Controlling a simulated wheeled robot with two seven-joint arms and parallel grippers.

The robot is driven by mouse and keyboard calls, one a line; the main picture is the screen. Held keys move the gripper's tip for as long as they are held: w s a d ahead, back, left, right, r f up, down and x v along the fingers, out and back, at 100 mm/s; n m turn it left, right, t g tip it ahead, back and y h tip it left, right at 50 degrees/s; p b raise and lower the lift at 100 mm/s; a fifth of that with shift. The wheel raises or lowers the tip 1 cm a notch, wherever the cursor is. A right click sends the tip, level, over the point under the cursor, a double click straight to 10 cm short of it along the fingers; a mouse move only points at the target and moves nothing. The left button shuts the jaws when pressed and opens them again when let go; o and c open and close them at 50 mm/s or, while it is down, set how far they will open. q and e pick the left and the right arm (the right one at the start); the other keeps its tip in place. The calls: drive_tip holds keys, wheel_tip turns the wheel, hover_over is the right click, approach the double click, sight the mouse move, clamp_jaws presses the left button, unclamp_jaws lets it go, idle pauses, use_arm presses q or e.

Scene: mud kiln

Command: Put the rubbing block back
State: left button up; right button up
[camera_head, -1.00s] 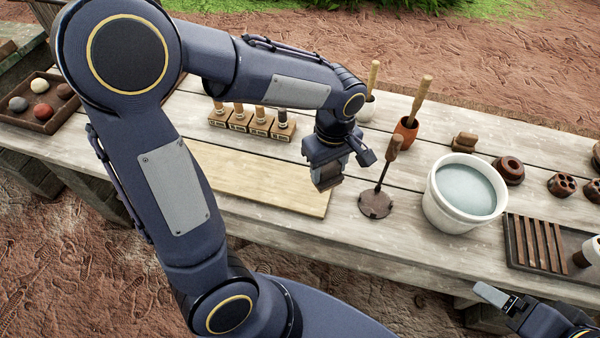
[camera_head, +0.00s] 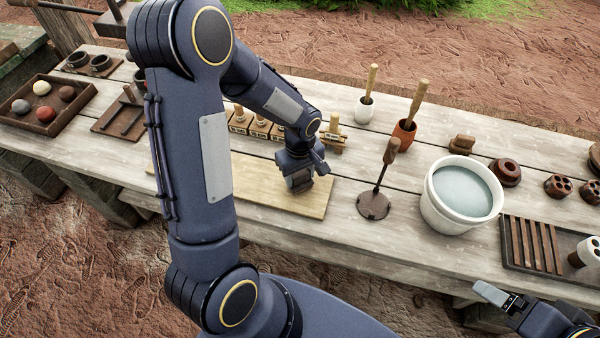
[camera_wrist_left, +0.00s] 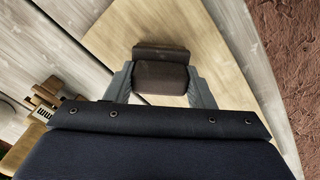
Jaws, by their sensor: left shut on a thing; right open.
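The rubbing block, a dark brown block (camera_wrist_left: 161,75), sits between the two grey fingers of my left gripper (camera_wrist_left: 162,82) in the left wrist view. In the head view my left gripper (camera_head: 298,184) is shut on it over the right part of the pale wooden board (camera_head: 315,205). Whether the block touches the board or hangs just above it I cannot tell. My right gripper (camera_head: 497,298) is open and empty at the lower right, in front of the bench edge.
Labelled stamps (camera_head: 258,128) stand behind the board. Right of it are a round iron with an upright handle (camera_head: 374,205), an orange cup (camera_head: 404,132), a white cup (camera_head: 364,110) and a white water bucket (camera_head: 432,205). A slatted tray (camera_head: 510,258) lies further right.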

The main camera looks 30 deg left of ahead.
sight(300, 173)
use_arm(q)
drive_tip(key=shift+f, duration=0.2)
drive_tip(key=o, duration=1)
drive_tip(key=shift+r, duration=0.1)
drive_tip(key=shift+o, duration=0.2)
wheel_tip(300, 173, up, 12)
drive_tip(key=s+d+r+m+t+h, duration=0.2)
drive_tip(key=s+m, duration=0.3)
drive_tip(key=s, duration=0.3)
drive_tip(key=s+d+r+m+t+h, duration=0.1)
drive_tip(key=s+d+r+m+t, duration=0.1)
drive_tip(key=s+r+m, duration=0.3)
drive_tip(key=s+t, duration=0.1)
drive_tip(key=s, duration=0.3)
drive_tip(key=shift+t+h, duration=0.3)
drive_tip(key=shift+h, duration=0.1)
